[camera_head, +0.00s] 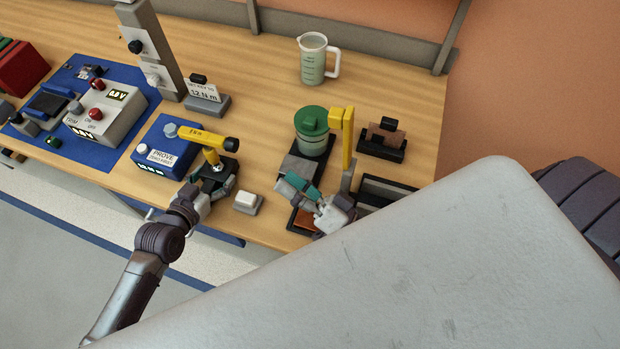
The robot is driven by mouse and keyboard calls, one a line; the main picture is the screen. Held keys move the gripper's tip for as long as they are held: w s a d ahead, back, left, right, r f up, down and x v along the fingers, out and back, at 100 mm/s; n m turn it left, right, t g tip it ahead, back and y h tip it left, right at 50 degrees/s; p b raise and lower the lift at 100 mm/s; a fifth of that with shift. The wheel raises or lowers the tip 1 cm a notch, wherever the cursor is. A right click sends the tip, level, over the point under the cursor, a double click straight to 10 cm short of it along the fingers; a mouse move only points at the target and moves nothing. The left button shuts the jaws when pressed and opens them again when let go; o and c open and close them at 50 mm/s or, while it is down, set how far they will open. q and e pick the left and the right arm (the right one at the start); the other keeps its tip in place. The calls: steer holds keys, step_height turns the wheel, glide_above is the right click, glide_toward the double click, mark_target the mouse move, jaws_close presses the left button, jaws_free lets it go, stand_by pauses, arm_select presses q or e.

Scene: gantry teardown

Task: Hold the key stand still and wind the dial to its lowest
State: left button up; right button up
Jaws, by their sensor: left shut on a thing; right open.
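The key stand (213,158) has a yellow post on a black base and carries a yellow key (200,136) with a black end at its right. A grey knob (170,130), which looks like the dial, is at the key's left end; its setting is too small to read. My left gripper (217,186) is shut on the stand's lower part, with its fingers hiding some of the base. My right gripper (312,200) is open, well right of the stand, over the dark tray area at the table's front edge. Nothing shows clearly between its fingers.
A blue block marked PROVE (168,157) stands just left of the key. A sign reading 12 N m (204,92) is behind it. A small white-topped block (248,200) sits between my grippers. A green-lidded jar (311,130) and yellow upright (347,135) stand behind my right gripper.

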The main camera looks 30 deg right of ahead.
steer(key=s+d, duration=0.2)
steer(key=s, duration=0.1)
steer(key=shift+s+d, duration=0.1)
steer(key=shift+s, duration=0.2)
arm_select(q)
steer(key=o, duration=1.3)
